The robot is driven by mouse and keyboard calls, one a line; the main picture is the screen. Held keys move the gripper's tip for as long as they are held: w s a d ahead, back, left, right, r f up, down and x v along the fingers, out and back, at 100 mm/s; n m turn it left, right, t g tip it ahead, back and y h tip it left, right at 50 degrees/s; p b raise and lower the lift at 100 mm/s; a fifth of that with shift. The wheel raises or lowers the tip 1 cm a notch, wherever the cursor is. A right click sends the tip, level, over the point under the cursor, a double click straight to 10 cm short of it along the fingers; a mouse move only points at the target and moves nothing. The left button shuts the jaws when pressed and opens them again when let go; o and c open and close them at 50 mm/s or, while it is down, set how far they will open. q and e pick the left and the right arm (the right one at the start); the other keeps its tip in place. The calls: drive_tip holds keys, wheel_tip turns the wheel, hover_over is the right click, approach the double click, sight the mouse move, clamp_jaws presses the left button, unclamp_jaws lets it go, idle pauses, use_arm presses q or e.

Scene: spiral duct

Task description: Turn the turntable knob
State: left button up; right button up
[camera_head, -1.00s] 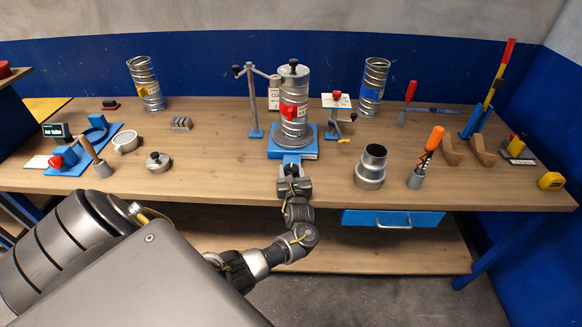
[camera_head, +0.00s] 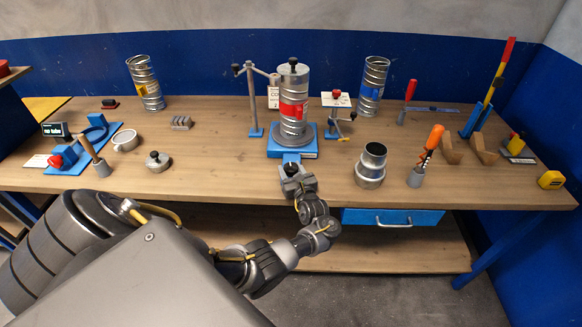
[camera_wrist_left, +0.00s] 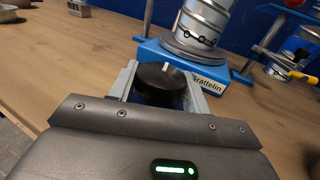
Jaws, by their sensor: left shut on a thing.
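The turntable (camera_head: 277,149) is a blue base near the front middle of the bench, with a round grey plate on it. A ribbed metal duct (camera_head: 293,84) with a red label stands upright on the plate. The knob (camera_wrist_left: 160,84) is black and round with a white mark, on the front of the blue base in the left wrist view. My left gripper (camera_head: 291,168) is at the base's front, its two fingers (camera_wrist_left: 160,86) shut on the knob from both sides. My right gripper is not in view.
A metal stand (camera_head: 251,100) with an arm is left of the duct. A reducer fitting (camera_head: 371,165) stands to the right, near the bench edge. A blue drawer (camera_head: 360,217) hangs below the bench, right of my left arm.

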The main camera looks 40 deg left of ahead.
use_arm(q)
drive_tip(key=o, duration=1)
drive_tip(key=v, duration=1)
drive_tip(key=shift+s+d, duration=0.2)
drive_tip(key=shift+d, duration=0.15)
